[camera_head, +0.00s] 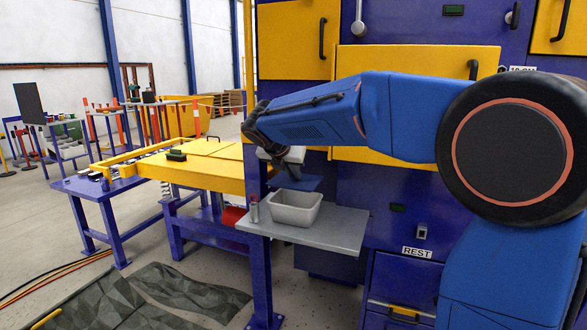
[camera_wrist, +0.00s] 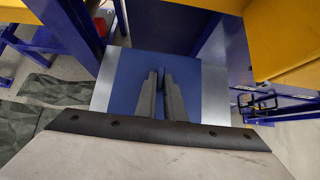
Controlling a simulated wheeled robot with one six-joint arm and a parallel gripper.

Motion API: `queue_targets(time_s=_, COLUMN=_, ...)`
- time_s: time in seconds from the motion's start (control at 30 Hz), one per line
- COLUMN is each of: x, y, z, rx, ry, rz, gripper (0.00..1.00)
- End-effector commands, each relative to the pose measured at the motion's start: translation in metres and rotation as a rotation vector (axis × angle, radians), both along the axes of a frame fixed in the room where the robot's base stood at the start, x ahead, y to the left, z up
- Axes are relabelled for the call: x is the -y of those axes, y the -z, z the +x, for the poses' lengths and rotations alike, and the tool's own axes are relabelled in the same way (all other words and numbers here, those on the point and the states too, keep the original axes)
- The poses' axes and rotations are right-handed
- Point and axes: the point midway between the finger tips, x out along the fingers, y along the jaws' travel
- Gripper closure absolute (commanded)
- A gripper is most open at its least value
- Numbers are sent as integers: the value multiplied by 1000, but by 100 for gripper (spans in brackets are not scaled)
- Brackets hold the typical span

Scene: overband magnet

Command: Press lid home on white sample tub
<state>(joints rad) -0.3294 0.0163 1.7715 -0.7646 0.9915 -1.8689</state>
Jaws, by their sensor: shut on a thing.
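The white sample tub (camera_head: 297,212) stands open and upright on a small grey shelf (camera_head: 345,232). A flat blue lid (camera_head: 305,184) hangs just above the tub, apart from its rim and slightly tilted. My gripper (camera_head: 288,175) is shut on the lid from above. In the wrist view the two fingers (camera_wrist: 161,95) come close together over the blue lid (camera_wrist: 196,92), which hides the tub there. What the fingers grip on the lid is not clear.
A small upright item (camera_head: 254,208) stands on the shelf left of the tub. A yellow-topped bench (camera_head: 200,165) is to the left, with a red container (camera_head: 233,216) low beside it. The purple cabinet with yellow panels (camera_head: 410,90) rises behind. The shelf's right part is clear.

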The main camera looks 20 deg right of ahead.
Motion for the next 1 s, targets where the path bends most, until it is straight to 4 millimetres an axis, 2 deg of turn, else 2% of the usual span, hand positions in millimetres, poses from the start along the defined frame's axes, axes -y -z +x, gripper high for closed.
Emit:
queue_targets(time_s=0.3, x=0, y=26, z=0, rx=-2, ry=0, rz=-2, gripper=100)
queue_targets(time_s=0.5, x=0, y=35, z=0, rx=-1, ry=0, rz=1, gripper=100)
queue_targets(time_s=1.0, x=0, y=38, z=0, rx=0, ry=0, rz=0, gripper=100)
